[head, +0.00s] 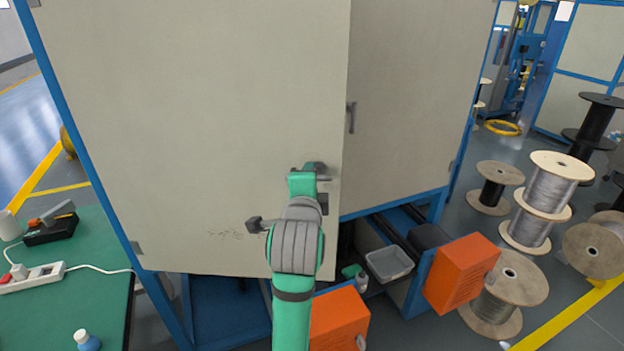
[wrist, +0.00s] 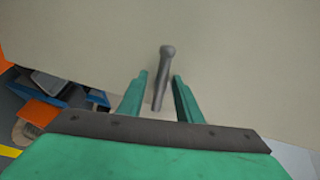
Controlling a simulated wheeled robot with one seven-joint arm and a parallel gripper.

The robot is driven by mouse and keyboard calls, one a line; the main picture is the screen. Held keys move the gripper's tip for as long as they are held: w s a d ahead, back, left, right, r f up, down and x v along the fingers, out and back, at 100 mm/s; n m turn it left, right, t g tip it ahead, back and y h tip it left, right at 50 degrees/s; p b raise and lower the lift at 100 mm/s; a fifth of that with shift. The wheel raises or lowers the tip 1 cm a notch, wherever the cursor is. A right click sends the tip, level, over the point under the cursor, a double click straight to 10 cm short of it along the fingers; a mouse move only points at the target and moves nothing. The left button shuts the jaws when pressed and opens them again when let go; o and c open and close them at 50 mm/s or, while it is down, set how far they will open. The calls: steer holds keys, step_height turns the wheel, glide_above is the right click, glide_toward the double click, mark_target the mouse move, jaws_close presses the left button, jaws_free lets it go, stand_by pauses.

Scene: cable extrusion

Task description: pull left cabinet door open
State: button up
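The left cabinet door (head: 200,130) is a large beige panel. Its free right edge and bottom corner stand forward of the right door (head: 415,90), so it looks ajar. My gripper (head: 308,178) is at the lower right part of the left door, by its edge. In the wrist view, the grey bar handle (wrist: 165,65) rises between the two green fingers of my gripper (wrist: 160,78). The fingers are apart, with a visible gap on each side of the handle. In the head view my arm and gripper hide most of the handle.
A green table (head: 70,250) with a power strip (head: 32,277) stands at the left. Cable spools (head: 550,185) stand on the floor at the right.

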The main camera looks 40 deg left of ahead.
steer(key=v, duration=1)
steer(key=shift+d, duration=0.15)
steer(key=shift+c, duration=0.6)
